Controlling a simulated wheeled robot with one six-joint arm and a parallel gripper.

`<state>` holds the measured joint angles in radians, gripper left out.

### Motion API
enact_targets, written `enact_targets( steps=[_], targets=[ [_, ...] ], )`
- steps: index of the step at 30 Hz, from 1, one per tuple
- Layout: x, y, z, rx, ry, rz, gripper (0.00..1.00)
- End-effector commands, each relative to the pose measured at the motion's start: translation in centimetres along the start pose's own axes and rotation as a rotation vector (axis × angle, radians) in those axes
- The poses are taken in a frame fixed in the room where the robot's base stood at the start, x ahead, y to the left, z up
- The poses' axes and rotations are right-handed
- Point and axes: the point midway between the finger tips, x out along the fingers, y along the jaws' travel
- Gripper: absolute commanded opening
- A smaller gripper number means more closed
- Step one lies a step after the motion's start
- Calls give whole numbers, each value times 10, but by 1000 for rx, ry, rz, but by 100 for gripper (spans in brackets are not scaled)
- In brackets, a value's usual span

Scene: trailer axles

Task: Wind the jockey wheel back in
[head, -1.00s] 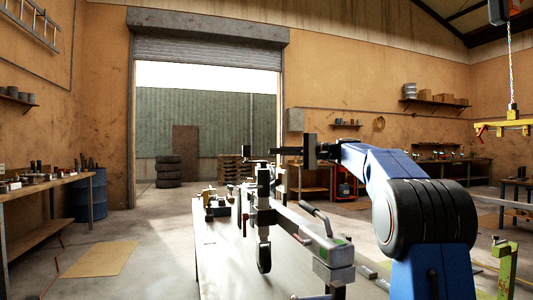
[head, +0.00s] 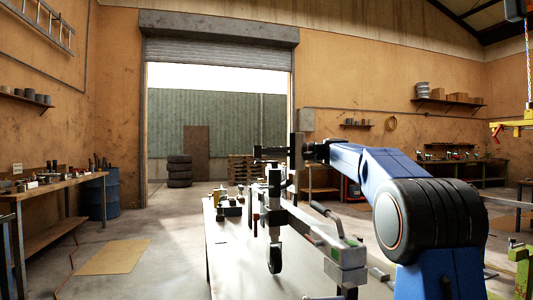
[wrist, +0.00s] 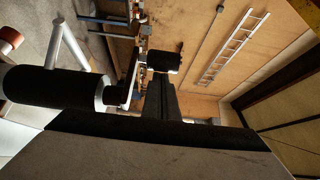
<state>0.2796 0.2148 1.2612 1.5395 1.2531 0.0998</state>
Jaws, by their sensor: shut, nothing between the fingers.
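The jockey wheel (head: 274,258) hangs at the bottom of its upright tube (head: 274,187) beside the trailer's grey drawbar (head: 318,232) in the head view. In the wrist view a black crank grip (wrist: 165,60) sits on a silver crank arm (wrist: 130,82), with a black cylinder to the left. My gripper (head: 268,151) is by the top of the tube in the head view. In the wrist view its fingers (wrist: 160,88) are shut and empty, their tips close to the grip. I cannot tell whether they touch it.
A handbrake lever (head: 327,218) rises from the drawbar near the coupling (head: 350,260). A workbench (head: 50,187) and a blue drum (head: 103,195) stand at the left. Stacked tyres (head: 179,171) stand by the open door. The floor left of the trailer is mostly clear.

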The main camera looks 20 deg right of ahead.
Motion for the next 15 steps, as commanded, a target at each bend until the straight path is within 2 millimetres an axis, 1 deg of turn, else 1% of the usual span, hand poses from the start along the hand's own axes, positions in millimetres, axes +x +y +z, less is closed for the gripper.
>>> enact_targets(
  steps=[4, 15],
  targets=[
    [-2, 0, 4, 0, 0, 0, 0],
    [-2, 0, 6, 0, 0, 0, 0]
  ],
)
